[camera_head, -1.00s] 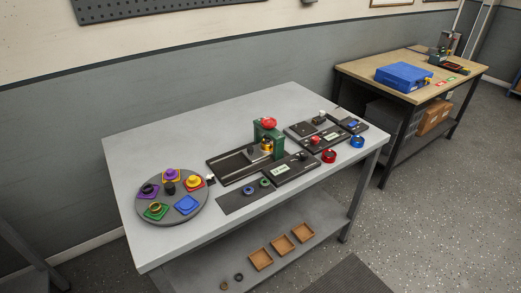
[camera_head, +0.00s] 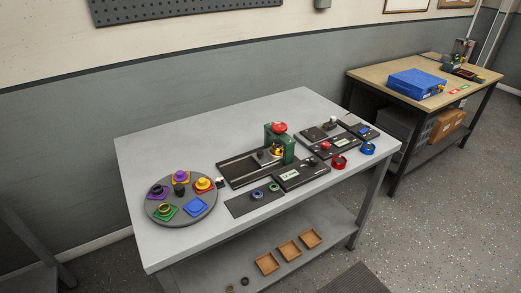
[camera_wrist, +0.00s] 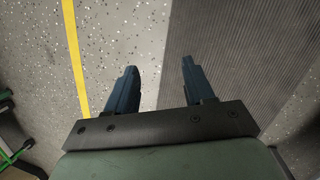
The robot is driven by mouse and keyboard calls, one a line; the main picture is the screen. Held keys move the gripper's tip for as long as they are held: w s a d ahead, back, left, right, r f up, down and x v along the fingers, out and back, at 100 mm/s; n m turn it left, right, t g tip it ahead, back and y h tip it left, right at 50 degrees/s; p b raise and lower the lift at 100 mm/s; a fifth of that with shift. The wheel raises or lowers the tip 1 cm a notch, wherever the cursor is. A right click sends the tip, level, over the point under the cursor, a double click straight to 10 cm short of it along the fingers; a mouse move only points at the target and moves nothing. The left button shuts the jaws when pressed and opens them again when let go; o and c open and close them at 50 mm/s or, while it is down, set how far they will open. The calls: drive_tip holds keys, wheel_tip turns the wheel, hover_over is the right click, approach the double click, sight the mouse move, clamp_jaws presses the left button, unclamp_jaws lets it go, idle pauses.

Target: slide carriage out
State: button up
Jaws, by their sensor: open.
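The carriage (camera_head: 266,156) is a small block on a dark slide rail base (camera_head: 238,171) on the grey table. It sits at the right end of the rail, by a green press frame (camera_head: 287,148) with a red knob (camera_head: 279,128) on top. A gold-coloured part (camera_head: 276,150) shows at the press; how it rests on the carriage is too small to tell. My gripper (camera_wrist: 158,75) shows only in the wrist view. Its two dark blue fingers are apart and empty, above the floor and a ribbed mat, away from the table.
A round grey turntable (camera_head: 188,216) with several coloured pieces stands left of the rail. A dark box with a display (camera_head: 301,173) and a dark strip with two rings (camera_head: 251,202) lie in front. The table's back left is clear.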

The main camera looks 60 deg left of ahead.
drive_tip(key=w+a+r+n+t, duration=0.2)
drive_tip(key=w+a+r+t, duration=0.2)
drive_tip(key=w+a+r, duration=0.65)
drive_tip(key=w+a+r+n+t, duration=0.3)
drive_tip(key=w+a+r, duration=0.3)
drive_tip(key=w+a, duration=0.85)
drive_tip(key=w+a+r+n+t+y, duration=0.3)
drive_tip(key=a+r+n+t+y, duration=0.15)
drive_tip(key=a+r, duration=2.15)
drive_tip(key=s+a+r+t+y, duration=0.2)
drive_tip(key=s+a+r, duration=0.2)
drive_tip(key=a+r, duration=0.85)
wheel_tip(320, 180, up, 5)
drive_tip(key=n+g+h, duration=0.4)
drive_tip(key=n+g, duration=0.8)
drive_tip(key=n, duration=0.2)
hover_over(260, 152)
drive_tip(key=shift+t, duration=0.25)
wheel_tip(260, 152, down, 13)
drive_tip(key=shift+r, duration=0.15)
